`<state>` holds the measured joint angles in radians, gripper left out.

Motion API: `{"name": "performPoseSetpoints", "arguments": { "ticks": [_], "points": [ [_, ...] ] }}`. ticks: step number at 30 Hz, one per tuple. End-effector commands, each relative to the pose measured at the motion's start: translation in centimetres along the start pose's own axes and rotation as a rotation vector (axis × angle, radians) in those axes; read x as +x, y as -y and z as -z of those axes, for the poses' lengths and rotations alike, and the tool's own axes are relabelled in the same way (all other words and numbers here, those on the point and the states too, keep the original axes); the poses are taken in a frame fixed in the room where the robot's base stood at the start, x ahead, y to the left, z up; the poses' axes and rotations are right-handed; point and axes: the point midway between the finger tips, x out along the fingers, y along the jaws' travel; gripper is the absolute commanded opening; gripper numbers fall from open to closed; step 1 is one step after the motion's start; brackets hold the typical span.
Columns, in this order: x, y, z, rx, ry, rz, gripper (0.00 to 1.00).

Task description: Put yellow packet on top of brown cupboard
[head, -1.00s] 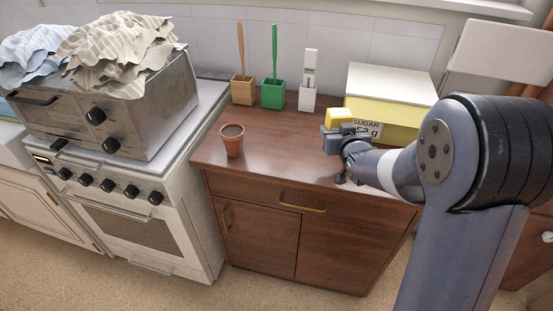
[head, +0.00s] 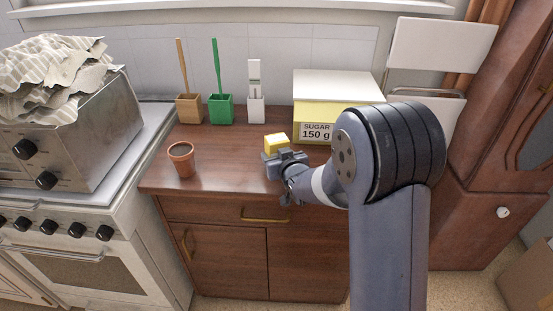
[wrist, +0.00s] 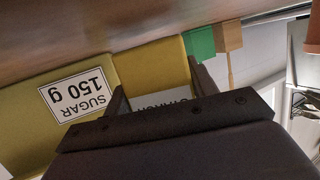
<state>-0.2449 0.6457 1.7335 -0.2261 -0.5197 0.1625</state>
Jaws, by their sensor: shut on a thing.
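The yellow packet (head: 275,141) is a small block in my gripper (head: 284,158), over the top of the low brown cupboard (head: 222,159). In the wrist view, the packet (wrist: 152,64) sits between the two fingers, with a partly hidden white label. My gripper is shut on it. The packet is in front and to the left of the yellow sugar box (head: 317,118). It is close to the wooden top; I cannot tell whether it touches.
A terracotta pot (head: 182,160) stands left of my gripper. Wooden (head: 189,109), green (head: 221,109) and white (head: 256,109) holders stand along the back. A stove (head: 100,215) is on the left, a tall brown cabinet (head: 495,170) on the right. The top between pot and packet is clear.

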Motion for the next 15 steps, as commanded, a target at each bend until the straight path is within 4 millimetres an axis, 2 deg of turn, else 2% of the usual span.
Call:
{"name": "performPoseSetpoints", "arguments": {
  "ticks": [2, 12, 13, 15],
  "points": [
    [0.26, 0.00, -0.88, -0.001, 0.000, 0.000, 0.26],
    [0.36, -0.01, -1.18, -0.001, -0.002, 0.000, 0.26],
    [0.35, -0.01, -1.22, -0.001, -0.001, 0.000, 0.55],
    [0.32, 0.00, -1.11, -0.001, -0.001, 0.000, 0.61]
  ]
}}
